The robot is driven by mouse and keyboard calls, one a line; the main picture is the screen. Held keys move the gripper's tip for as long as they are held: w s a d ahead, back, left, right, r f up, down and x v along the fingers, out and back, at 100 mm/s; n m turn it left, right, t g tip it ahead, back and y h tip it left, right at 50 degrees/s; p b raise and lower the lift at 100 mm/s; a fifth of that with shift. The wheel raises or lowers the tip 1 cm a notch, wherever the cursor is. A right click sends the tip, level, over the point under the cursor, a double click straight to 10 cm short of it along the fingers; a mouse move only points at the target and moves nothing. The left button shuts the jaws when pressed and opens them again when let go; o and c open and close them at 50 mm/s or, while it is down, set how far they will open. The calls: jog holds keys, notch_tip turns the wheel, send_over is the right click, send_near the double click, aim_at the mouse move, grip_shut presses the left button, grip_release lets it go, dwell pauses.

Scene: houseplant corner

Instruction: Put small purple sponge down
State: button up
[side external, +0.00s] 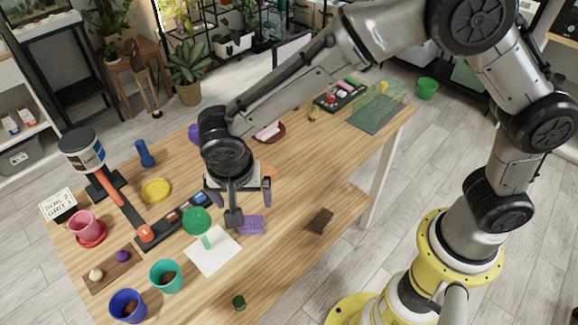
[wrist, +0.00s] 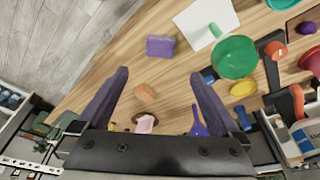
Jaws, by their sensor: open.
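The small purple sponge (side external: 251,225) lies flat on the wooden table, just right of a white sheet. It also shows in the wrist view (wrist: 160,46), ahead of my fingertips and apart from them. My gripper (side external: 239,203) hangs over the table close to the sponge, pointing down. Its two fingers are spread wide with nothing held between them, as the wrist view (wrist: 159,78) shows. A dark grey spade-shaped part shows below the gripper in the side view; I cannot tell what it is.
A yellow saucer (side external: 156,190), a brown block (side external: 320,221) and teal pot (side external: 166,275) are nearby.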

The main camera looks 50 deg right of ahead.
jog(key=s+d+r+n+t+y, duration=0.1)
jog(key=s+d+r+n, duration=0.15)
jog(key=d+r, duration=0.5)
jog(key=s+d+r+n+y, duration=0.1)
jog(key=s+d+r, duration=0.2)
jog(key=d+r, duration=0.4)
jog(key=s+d+n+t, duration=0.2)
jog(key=s+d+n, duration=0.3)
jog(key=s+d, duration=0.5)
jog(key=s, duration=0.3)
jog(key=shift+s+d+r, duration=0.2)
jog(key=shift+s+d, duration=0.05)
